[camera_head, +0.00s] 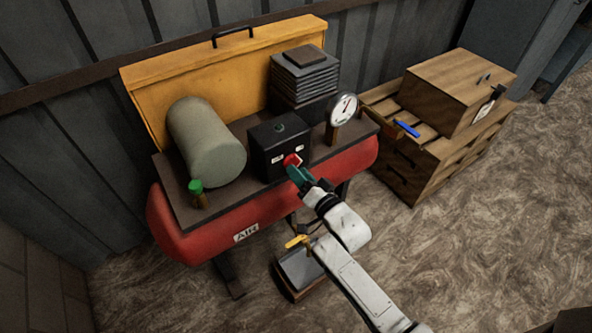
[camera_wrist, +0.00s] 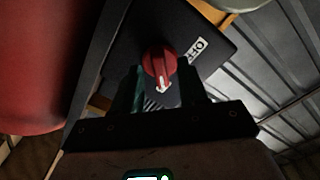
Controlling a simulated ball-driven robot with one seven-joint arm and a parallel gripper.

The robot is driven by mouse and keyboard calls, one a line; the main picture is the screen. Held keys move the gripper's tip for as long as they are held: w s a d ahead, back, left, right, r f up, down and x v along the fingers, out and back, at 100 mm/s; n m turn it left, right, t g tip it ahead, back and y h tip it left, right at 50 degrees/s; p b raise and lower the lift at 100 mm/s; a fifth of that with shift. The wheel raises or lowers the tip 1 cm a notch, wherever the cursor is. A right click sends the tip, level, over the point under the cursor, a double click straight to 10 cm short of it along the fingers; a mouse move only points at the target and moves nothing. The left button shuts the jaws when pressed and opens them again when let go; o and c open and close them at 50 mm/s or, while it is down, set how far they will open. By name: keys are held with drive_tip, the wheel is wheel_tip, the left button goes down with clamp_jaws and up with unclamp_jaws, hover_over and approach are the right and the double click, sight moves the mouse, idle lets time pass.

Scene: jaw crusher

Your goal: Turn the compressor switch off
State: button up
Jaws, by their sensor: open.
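The compressor switch is a red rotary knob (camera_head: 291,160) on the front of a black box (camera_head: 268,165) that stands on the compressor's top plate. In the wrist view the knob (camera_wrist: 158,62) carries a white pointer that points down in the picture, towards my gripper's palm. A white label (camera_wrist: 196,47) with dark letters lies to its upper right; I cannot read it surely. My gripper (camera_wrist: 163,80) is open, with its dark green fingers to the left and right of the knob. I cannot tell whether they touch it. In the head view my gripper (camera_head: 297,172) hides part of the knob.
The red air tank (camera_head: 200,236) lies under the plate. Stacked plates (camera_head: 304,75) stand behind. A low tray (camera_head: 300,268) is on the floor; wooden crates (camera_head: 455,90) stand right.

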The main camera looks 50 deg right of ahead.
drive_tip(key=shift+x, duration=0.95)
clamp_jaws()
